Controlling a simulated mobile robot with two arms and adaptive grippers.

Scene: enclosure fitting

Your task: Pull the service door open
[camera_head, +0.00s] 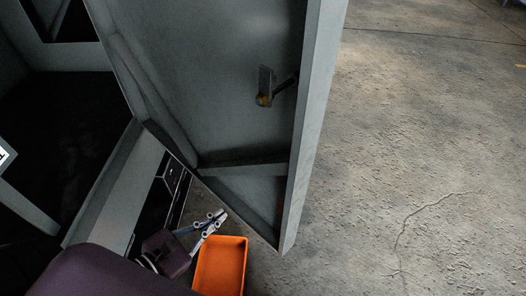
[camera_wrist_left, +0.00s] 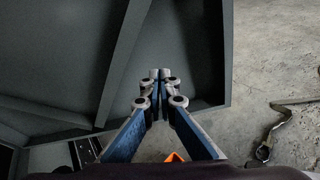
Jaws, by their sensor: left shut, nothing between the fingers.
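The grey service door (camera_head: 210,70) stands swung out from the enclosure (camera_head: 88,185), with a wide gap to the dark inside at left. A small latch (camera_head: 265,87) with a lever sits on the door face. My left gripper (camera_head: 220,216) is low, by the door's bottom corner; its fingers are shut and empty. In the left wrist view, my left gripper's closed blue fingers (camera_wrist_left: 160,75) point toward the ribbed door (camera_wrist_left: 175,45); I cannot tell whether they touch it. My right gripper is not in view.
An orange tray (camera_head: 221,262) is on the floor below my left gripper, and a sliver of orange (camera_wrist_left: 174,157) shows in the wrist view. A bent metal piece (camera_wrist_left: 272,135) is at right there. Bare concrete floor (camera_head: 430,130) lies right of the door.

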